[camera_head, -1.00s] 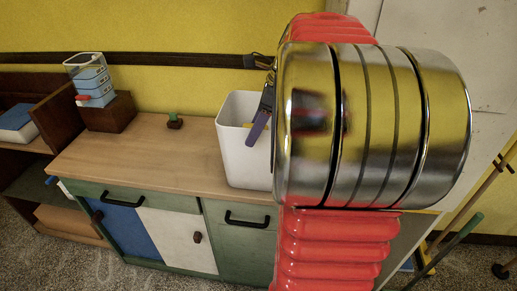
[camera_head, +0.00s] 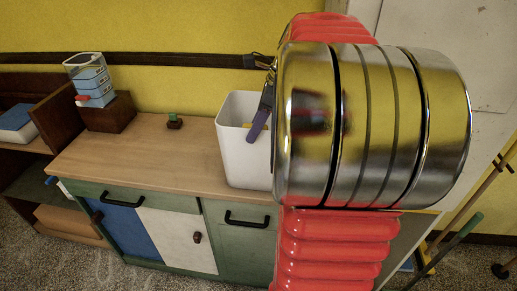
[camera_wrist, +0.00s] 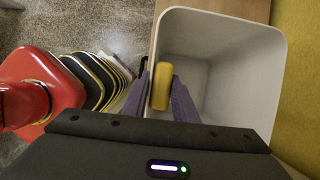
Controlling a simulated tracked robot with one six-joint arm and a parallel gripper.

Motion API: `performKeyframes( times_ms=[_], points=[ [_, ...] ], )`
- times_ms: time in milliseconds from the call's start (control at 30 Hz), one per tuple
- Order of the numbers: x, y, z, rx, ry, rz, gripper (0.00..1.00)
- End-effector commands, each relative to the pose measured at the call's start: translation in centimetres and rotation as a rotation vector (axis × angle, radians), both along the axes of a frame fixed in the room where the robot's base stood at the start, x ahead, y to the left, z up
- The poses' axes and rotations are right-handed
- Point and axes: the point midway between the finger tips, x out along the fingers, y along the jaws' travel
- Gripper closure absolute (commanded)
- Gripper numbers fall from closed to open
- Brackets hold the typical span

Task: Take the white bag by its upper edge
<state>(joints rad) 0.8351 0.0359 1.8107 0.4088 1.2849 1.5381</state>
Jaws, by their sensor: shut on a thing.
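The white bag (camera_head: 240,158), a tall open-topped box shape, stands upright at the right end of the wooden counter. My gripper (camera_wrist: 157,98) is at its upper edge, with one purple-grey finger outside the wall and one inside. It is shut on that edge. In the head view one finger (camera_head: 258,124) shows against the bag's near side, and my arm hides the bag's right part. A small yellow piece (camera_wrist: 162,84) shows between the fingers in the wrist view; I cannot tell whether it belongs to the bag.
The counter (camera_head: 130,152) holds a small green-topped item (camera_head: 174,121) and a dark wooden block (camera_head: 108,112) with a blue-and-clear container (camera_head: 92,82). The yellow wall is close behind. Mid-counter is mostly clear. Poles (camera_head: 458,242) lean at the right.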

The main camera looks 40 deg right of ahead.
Motion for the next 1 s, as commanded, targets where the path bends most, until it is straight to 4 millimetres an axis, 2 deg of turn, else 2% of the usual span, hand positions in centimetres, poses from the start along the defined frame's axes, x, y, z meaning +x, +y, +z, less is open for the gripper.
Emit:
performKeyframes(
  times_ms=[133,667,867,1000],
  points=[
    [0.0,0.0,0.0,0.0,0.0,0.0,1.0],
    [0.2,0.1,0.4,0.0,0.0,0.001,1.0],
    [0.4,0.2,2.5,-0.002,-0.003,0.001,1.0],
    [0.4,0.2,4.6,-0.003,-0.004,0.0,1.0]
  ],
)
